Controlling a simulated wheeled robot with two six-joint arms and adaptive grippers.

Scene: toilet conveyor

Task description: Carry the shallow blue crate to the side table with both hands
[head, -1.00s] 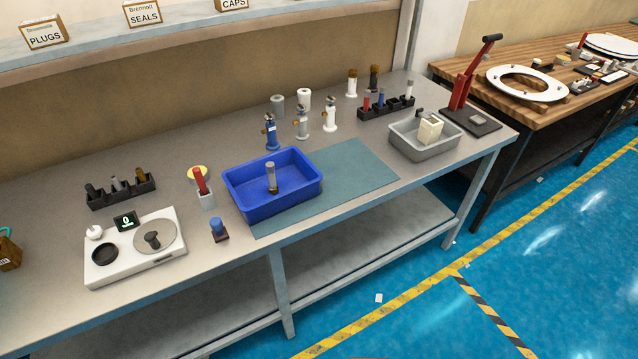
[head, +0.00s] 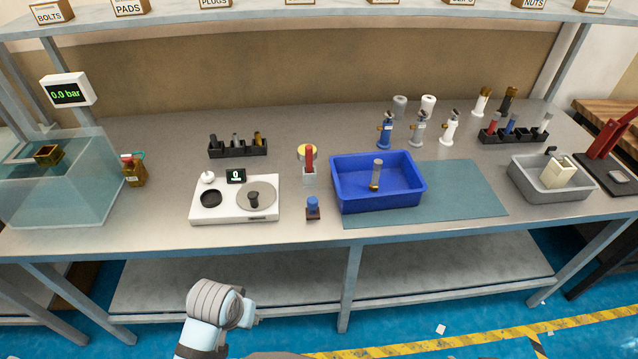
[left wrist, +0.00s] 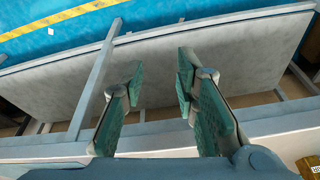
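The shallow blue crate (head: 350,200) sits on the bench, partly on a teal mat (head: 460,195). A small upright part with a clear body and grey top (head: 376,175) stands inside it. My left gripper shows in the left wrist view (left wrist: 160,95) with its two green-padded fingers apart and nothing between them. It faces the bench's lower shelf. In the head view part of my arm shows low in front of the bench, well away from the crate; its fingers do not show there. My right gripper is not in view. No side table can be clearly identified.
A white scale (head: 235,203), a small blue-topped part (head: 313,208) and a red-handled tool (head: 309,170) stand left of the crate. Several bottle-like parts (head: 419,128) stand behind it. A grey tray (head: 550,180) is to the right. A water tank (head: 60,185) stands far left.

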